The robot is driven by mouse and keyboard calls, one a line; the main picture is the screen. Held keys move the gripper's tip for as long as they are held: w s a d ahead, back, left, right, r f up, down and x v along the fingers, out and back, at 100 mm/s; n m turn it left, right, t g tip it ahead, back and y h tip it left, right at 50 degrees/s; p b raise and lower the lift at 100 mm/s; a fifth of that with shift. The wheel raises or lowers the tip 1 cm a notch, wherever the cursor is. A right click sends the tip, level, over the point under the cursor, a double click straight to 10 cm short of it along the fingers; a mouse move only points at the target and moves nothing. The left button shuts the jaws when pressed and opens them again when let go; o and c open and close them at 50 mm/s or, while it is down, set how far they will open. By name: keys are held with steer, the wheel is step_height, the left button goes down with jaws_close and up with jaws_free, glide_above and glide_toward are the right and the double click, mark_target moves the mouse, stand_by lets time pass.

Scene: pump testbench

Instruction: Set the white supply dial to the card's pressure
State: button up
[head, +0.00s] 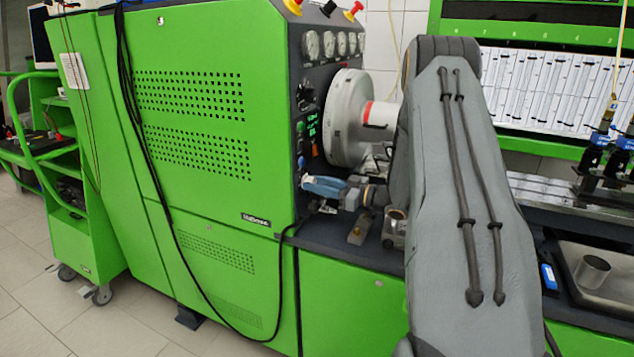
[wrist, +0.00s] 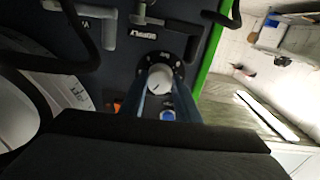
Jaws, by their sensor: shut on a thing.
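The white supply dial (wrist: 160,79) is a round white knob on the dark panel in the wrist view, with a ring of small marks around it. A short dark line shows on its face, but its setting is too small to read. My gripper (wrist: 159,90) has a blue finger on each side of the dial and is shut on it. I cannot read a pressure card in either view.
A blue button (wrist: 167,115) sits just below the dial. Dark handles and cables cross the wrist view's upper left. In the head view, several gauges (head: 311,44) line the panel top, beside a large white round housing (head: 347,118). A metal cup (head: 592,270) stands in a tray at right.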

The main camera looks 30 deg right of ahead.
steer(key=shift+m+p, duration=0.35)
steer(key=shift+m, duration=0.65)
steer(key=o, duration=1)
steer(key=shift+o, duration=0.2)
steer(key=b+v, duration=0.2)
steer(key=v, duration=0.6)
